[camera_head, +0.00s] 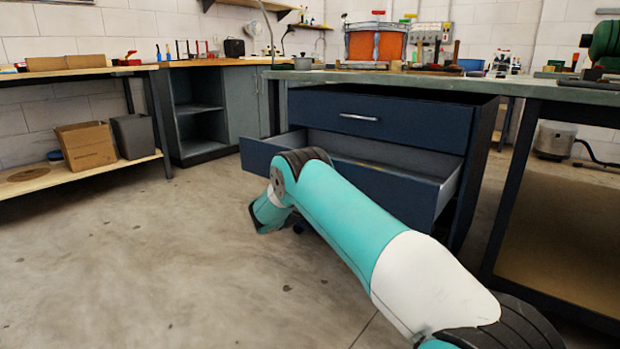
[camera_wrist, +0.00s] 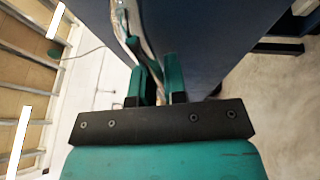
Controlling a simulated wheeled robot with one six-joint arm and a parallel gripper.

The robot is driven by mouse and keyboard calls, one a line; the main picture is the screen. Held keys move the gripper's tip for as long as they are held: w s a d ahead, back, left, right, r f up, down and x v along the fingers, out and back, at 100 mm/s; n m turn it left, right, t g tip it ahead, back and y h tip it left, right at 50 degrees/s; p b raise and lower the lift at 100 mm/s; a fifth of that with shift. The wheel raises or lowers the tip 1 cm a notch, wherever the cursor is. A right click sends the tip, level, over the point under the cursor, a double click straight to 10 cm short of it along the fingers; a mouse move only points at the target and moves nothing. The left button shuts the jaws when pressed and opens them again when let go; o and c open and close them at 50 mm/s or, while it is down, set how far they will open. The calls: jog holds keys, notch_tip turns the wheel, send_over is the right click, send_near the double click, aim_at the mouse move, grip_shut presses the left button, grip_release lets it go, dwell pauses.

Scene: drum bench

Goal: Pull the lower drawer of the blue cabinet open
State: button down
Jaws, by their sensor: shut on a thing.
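The blue cabinet (camera_head: 482,150) stands under the bench in the head view. Its upper drawer (camera_head: 410,122) is closed and has a silver bar handle. Its lower drawer (camera_head: 412,197) is pulled well out, and its grey inside shows behind the front. My arm crosses in front of this drawer and hides its handle and my gripper in the head view. In the wrist view my gripper (camera_wrist: 157,75) has its two teal fingers closed around the silver drawer handle (camera_wrist: 150,42), beside the dark blue drawer front (camera_wrist: 215,35).
The bench top (camera_head: 440,80) above the cabinet carries an orange drum (camera_head: 376,47) and tools. A wooden shelf at left holds a cardboard box (camera_head: 86,146) and a grey bin (camera_head: 134,136). The concrete floor (camera_head: 150,265) at left and in front is clear.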

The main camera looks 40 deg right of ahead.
jog(key=shift+s+f, duration=0.1)
jog(key=shift+s, duration=0.1)
jog(key=c, duration=1.5)
grip_release()
jog(key=shift+o, duration=0.2)
jog(key=shift+a, duration=0.1)
jog(key=shift+w, duration=0.1)
